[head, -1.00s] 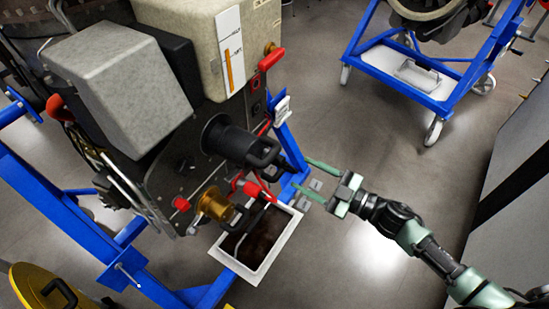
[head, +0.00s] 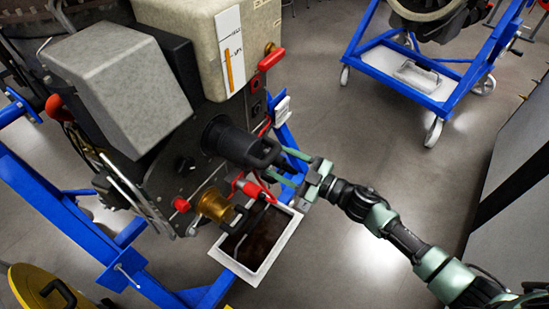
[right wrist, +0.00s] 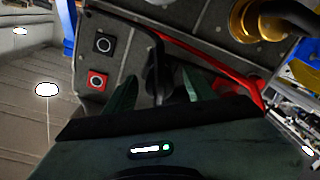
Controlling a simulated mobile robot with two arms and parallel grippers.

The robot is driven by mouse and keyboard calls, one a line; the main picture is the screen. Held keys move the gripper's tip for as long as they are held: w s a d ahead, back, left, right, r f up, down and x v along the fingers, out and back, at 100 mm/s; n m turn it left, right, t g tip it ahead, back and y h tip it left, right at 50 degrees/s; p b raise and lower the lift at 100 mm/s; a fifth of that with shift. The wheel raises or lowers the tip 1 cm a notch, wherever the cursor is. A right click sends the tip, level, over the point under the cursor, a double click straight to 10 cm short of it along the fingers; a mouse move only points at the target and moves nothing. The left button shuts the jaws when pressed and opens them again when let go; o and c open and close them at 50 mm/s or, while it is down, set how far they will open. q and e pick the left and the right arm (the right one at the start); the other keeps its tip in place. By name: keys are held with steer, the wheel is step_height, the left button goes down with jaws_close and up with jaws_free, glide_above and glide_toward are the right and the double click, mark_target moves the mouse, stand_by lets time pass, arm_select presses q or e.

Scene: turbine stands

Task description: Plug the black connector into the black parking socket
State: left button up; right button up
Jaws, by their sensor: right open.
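A black connector with a looped handle (head: 266,154) sticks out beside the wide black cylinder on the machine's front panel. In the right wrist view a dark piece of it (right wrist: 154,80) shows between the fingers. My right gripper (head: 284,166) is open, its green fingers reaching to either side of the black handle; I cannot tell whether they touch it. The black square socket (right wrist: 103,44) is on the panel, beside a red square socket (right wrist: 97,81); in the head view the black one is small (head: 256,108). My left gripper is out of view.
A brass fitting (head: 213,204) and a red connector with a red loop (head: 250,187) sit close by. A white-rimmed tray (head: 272,262) lies below. Blue stand beams (head: 282,130) pass behind the gripper.

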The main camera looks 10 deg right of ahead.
steer(key=shift+p, duration=0.35)
stand_by(0.3)
steer(key=shift+c, duration=0.3)
jaws_close()
stand_by(1.1)
